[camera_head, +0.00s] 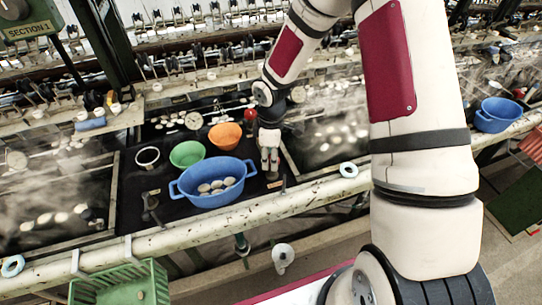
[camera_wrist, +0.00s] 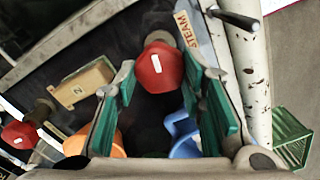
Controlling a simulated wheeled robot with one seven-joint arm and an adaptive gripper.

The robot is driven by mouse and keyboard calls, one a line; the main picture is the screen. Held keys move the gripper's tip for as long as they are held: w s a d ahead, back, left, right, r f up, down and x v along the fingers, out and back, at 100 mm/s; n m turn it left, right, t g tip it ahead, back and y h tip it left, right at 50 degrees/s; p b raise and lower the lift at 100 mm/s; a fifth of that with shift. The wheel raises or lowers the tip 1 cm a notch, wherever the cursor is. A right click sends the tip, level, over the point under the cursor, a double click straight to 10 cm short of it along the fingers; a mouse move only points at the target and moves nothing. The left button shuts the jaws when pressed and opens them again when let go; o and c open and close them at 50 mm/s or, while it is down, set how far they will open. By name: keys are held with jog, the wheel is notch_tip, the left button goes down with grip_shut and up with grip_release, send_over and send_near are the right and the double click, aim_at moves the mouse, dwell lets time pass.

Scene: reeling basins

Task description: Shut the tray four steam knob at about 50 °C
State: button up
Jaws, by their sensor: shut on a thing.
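My gripper (camera_head: 270,172) points down just right of the blue basin in the head view. In the wrist view, its green-padded fingers (camera_wrist: 157,70) are closed on the sides of a red knob (camera_wrist: 163,66) with a white mark. A "STEAM" label (camera_wrist: 188,28) lies beside this knob. The head view does not clearly show the held knob. A second red knob (camera_wrist: 20,134) is at the left of the wrist view, apart from my gripper. A pale round dial (camera_head: 193,120) stands behind the bowls; its reading is too small to tell.
A blue two-handled basin (camera_head: 208,197) holds several pale cocoons. A green bowl (camera_head: 187,153), an orange bowl (camera_head: 225,136) and a white-rimmed cup (camera_head: 147,156) stand behind it. A worn front rail (camera_head: 240,213) runs below. A green basket (camera_head: 118,285) is at lower left.

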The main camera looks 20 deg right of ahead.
jog(key=m, duration=0.4)
jog(key=shift+m, duration=0.3)
jog(key=m, duration=0.3)
jog(key=shift+m, duration=0.3)
jog(key=m, duration=0.3)
jog(key=shift+d+m+b, duration=0.1)
jog(key=shift+m+b, duration=0.2)
jog(key=shift+m, duration=1.8)
jog(key=o, duration=1.1)
jog(key=shift+o, duration=0.2)
jog(key=shift+r, duration=0.1)
notch_tip(320, 180, up, 12)
